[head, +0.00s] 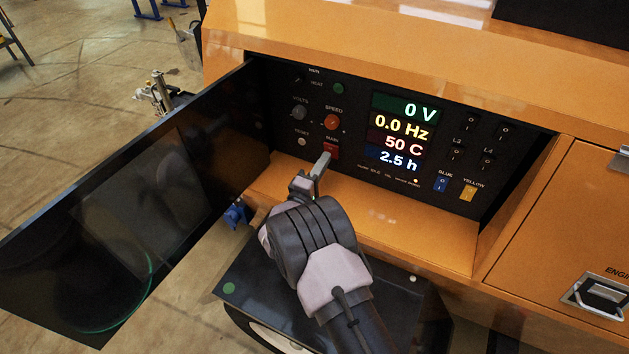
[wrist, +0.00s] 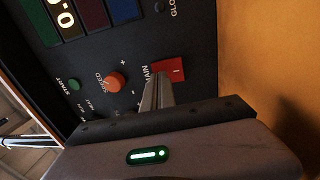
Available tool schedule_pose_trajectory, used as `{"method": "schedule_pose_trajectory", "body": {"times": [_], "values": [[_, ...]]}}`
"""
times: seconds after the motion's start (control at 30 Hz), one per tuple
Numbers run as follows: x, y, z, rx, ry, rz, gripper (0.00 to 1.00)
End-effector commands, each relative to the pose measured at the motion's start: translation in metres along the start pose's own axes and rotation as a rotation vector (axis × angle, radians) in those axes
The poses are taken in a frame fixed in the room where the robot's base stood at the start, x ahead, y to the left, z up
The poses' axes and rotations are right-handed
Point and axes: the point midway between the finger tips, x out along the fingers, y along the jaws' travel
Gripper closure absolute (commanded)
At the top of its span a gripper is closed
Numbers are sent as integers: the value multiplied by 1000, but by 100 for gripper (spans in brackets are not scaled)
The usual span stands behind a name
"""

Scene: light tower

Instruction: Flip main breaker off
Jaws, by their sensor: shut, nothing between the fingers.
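The main breaker (head: 331,150) is a red switch labelled MAIN at the lower left of the black control panel (head: 350,176). It also shows in the wrist view (wrist: 176,70), where a white mark is seen on its red face. My gripper (head: 321,163) is shut and empty, with its fingertips just in front of the breaker and partly over it. In the wrist view the fingers (wrist: 157,88) reach to the breaker's edge. I cannot tell whether they touch it. The displays (head: 398,130) read 0 V, 0.0 Hz, 50 C and 2.5 h.
An open black door (head: 150,190) stands to the left of the panel recess. An orange/red speed knob (head: 332,122) sits just above the breaker. Blue (head: 441,184) and yellow (head: 468,192) sockets are at the lower right. An orange ledge (head: 400,235) lies below the panel.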

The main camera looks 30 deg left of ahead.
Motion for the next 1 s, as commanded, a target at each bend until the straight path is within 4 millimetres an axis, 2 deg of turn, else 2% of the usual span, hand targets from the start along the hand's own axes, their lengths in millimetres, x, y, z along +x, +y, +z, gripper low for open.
{"method": "schedule_pose_trajectory", "body": {"times": [0.2,0.53,0.67,1.0], "values": [[19,-1,0,0,0,0,100],[21,1,0,0,0,-3,100],[30,9,0,3,-1,-76,100],[34,5,4,2,-2,-80,100]]}}
